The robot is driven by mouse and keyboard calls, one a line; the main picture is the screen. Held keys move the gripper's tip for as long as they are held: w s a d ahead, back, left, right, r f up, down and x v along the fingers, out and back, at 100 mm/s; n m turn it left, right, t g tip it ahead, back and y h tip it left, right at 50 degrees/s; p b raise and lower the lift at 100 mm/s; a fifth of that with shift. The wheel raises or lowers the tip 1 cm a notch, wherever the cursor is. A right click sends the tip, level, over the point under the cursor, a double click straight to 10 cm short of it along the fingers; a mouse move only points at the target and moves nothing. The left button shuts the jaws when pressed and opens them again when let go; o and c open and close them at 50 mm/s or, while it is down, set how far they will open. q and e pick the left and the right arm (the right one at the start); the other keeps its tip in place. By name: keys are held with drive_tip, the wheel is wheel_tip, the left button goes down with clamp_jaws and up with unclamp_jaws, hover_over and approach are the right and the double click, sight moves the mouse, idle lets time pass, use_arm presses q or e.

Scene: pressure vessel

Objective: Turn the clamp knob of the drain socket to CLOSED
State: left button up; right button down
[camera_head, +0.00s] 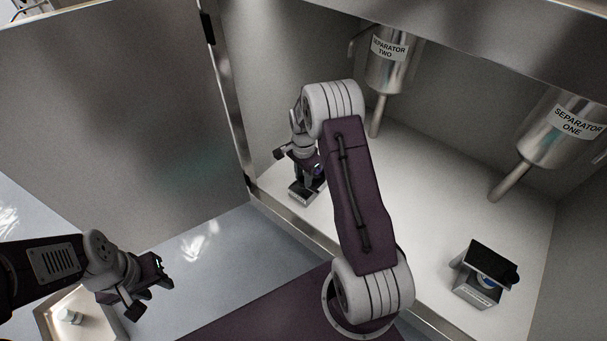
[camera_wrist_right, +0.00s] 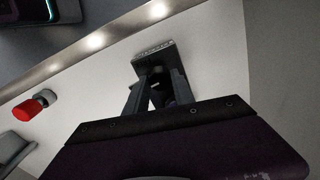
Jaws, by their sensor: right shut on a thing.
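My right gripper (camera_head: 312,172) reaches into the cabinet, over a small boxy fixture (camera_head: 303,194) on the cabinet floor near its front left edge. This fixture looks like the drain socket. In the right wrist view its grey, slotted end (camera_wrist_right: 153,50) shows beyond the two fingers (camera_wrist_right: 158,92). The fingers are shut on a dark part between them, apparently the clamp knob, which is mostly hidden. I cannot read its setting. My left gripper (camera_head: 148,285) is open and empty, outside the cabinet at the lower left.
A similar dark-topped fixture (camera_head: 478,290) stands on the cabinet floor at right. Vessels labelled SEPARATOR TWO (camera_head: 388,62) and SEPARATOR ONE (camera_head: 560,130) hang above with pipes. The open door (camera_head: 110,100) is at left. A red knob (camera_wrist_right: 30,107) shows in the wrist view.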

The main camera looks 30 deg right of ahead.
drive_tip(key=n+p, duration=0.4)
drive_tip(key=p, duration=0.1)
drive_tip(key=n+p, duration=0.2)
drive_tip(key=shift+r+p, duration=0.25)
drive_tip(key=shift+p, duration=0.05)
drive_tip(key=n+p, duration=0.2)
drive_tip(key=n, duration=0.1)
drive_tip(key=shift+s+f+n+p, duration=0.1)
drive_tip(key=shift+n+p, duration=0.2)
drive_tip(key=shift+p, duration=0.05)
drive_tip(key=n+p, duration=0.2)
drive_tip(key=n, duration=0.1)
drive_tip(key=shift+n, duration=0.3)
drive_tip(key=shift+f+n+p, duration=0.15)
drive_tip(key=shift+n+p, duration=0.35)
drive_tip(key=shift+n, duration=1.2)
drive_tip(key=c, duration=1.1)
unclamp_jaws()
drive_tip(key=shift+o, duration=0.2)
